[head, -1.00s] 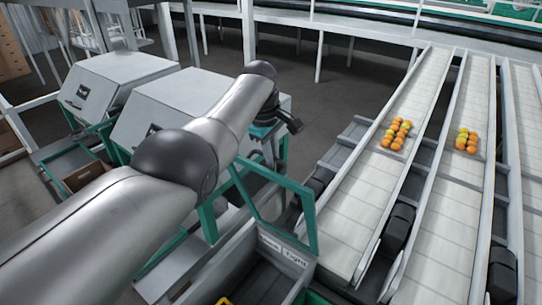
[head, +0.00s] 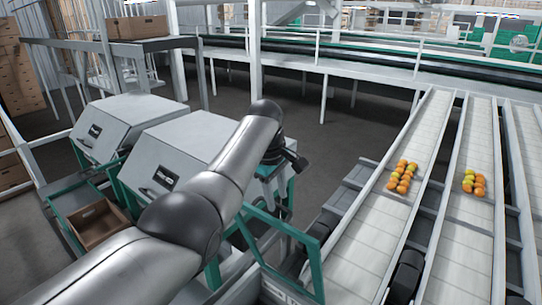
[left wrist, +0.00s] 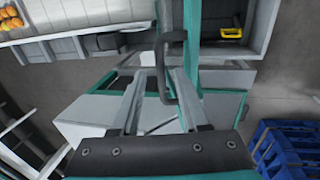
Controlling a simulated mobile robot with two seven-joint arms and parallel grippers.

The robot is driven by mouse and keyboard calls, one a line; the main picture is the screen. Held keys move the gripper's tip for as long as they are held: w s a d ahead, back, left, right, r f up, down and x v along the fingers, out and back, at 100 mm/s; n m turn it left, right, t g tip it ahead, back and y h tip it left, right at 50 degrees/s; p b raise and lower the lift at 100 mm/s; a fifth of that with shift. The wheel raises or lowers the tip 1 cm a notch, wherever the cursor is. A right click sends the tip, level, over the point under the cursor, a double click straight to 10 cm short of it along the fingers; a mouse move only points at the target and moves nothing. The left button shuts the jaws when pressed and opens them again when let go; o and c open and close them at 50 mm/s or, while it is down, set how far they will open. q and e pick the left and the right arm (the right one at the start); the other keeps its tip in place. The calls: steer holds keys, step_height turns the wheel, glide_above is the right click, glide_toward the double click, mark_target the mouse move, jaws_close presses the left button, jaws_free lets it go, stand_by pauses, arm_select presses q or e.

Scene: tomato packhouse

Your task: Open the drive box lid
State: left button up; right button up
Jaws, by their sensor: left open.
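Two pale grey boxes with sloping lids stand at the left in the head view: a farther one (head: 125,112) and a nearer one (head: 185,140). Each has a dark label and handle on its front. I cannot tell which is the drive box. My left arm crosses in front of the nearer one. My left gripper (head: 296,162) is just right of it, above teal framing. In the left wrist view its open fingers (left wrist: 160,80) point at a dark loop handle (left wrist: 174,38), which appears between or just past the tips; contact cannot be told. My right gripper is out of view.
Conveyor lanes (head: 370,235) carrying orange and yellow tomatoes (head: 403,176) run along the right. An open brown carton (head: 98,222) sits at the lower left. A blue pallet (left wrist: 285,150) and a yellow item (left wrist: 231,33) show in the wrist view. Floor behind the boxes is clear.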

arm_select(q)
step_height(320, 180, up, 12)
steer(key=s+a+b, duration=0.1)
steer(key=s, duration=0.1)
steer(key=shift+a+b, duration=0.2)
steer(key=shift+b, duration=0.15)
